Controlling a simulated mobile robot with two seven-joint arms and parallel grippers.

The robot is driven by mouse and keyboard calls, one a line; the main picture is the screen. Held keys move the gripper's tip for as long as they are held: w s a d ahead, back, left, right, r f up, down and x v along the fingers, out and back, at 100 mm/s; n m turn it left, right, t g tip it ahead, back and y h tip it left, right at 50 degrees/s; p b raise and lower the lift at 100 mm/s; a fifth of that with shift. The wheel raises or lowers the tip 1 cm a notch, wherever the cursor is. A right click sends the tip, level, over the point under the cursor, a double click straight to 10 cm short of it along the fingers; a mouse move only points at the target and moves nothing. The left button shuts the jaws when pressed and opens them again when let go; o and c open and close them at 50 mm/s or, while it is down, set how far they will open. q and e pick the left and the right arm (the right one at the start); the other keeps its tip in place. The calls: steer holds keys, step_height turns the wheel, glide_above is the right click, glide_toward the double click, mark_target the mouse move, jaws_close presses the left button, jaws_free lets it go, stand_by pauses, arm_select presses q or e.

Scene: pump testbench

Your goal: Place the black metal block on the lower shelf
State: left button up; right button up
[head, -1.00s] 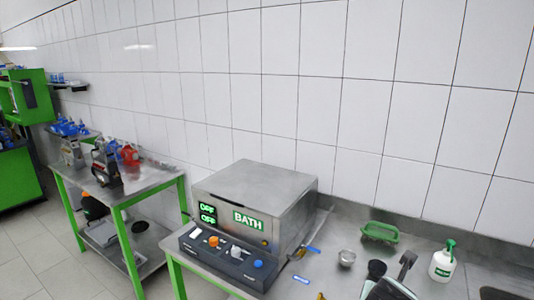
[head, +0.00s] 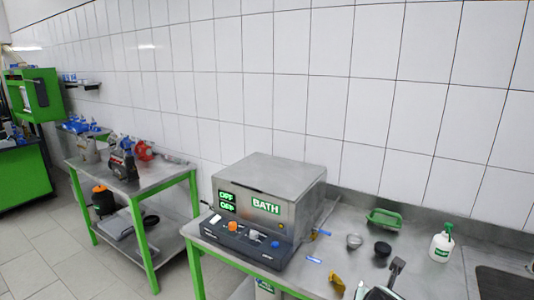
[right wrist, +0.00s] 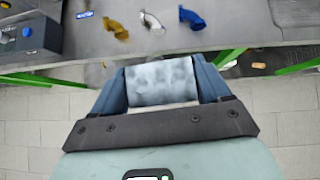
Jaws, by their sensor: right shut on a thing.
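My right gripper (right wrist: 163,88) shows in the right wrist view with its blue-grey fingers on both sides of a block (right wrist: 162,80). It is shut on this block, whose visible face looks mottled light grey rather than black. The block is held in front of the bench edge, with tiled floor below. A steel cart stands at the left in the head view, with a lower shelf (head: 166,252) under its top. My left gripper is not in view.
On the cart's lower shelf are an orange-topped black container (head: 103,200) and a grey flat item (head: 138,224). The bath unit (head: 268,205) stands on the right bench. Pipe bends, including a blue one (right wrist: 191,18), lie near the bench edge. The shelf's right part is bare.

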steer(key=s+a+f+n+y, duration=0.1)
steer(key=a+f, duration=0.1)
steer(key=f, duration=0.6)
steer(key=s+a+f+n+y, duration=0.1)
steer(key=s+a+f+n, duration=0.1)
steer(key=f, duration=0.6)
steer(key=s+a+f+n+t+y, duration=0.1)
steer(key=a+f, duration=0.3)
steer(key=f, duration=0.4)
steer(key=shift+s+f+n+y, duration=0.2)
steer(key=shift+n+y, duration=0.3)
steer(key=shift+n, duration=0.2)
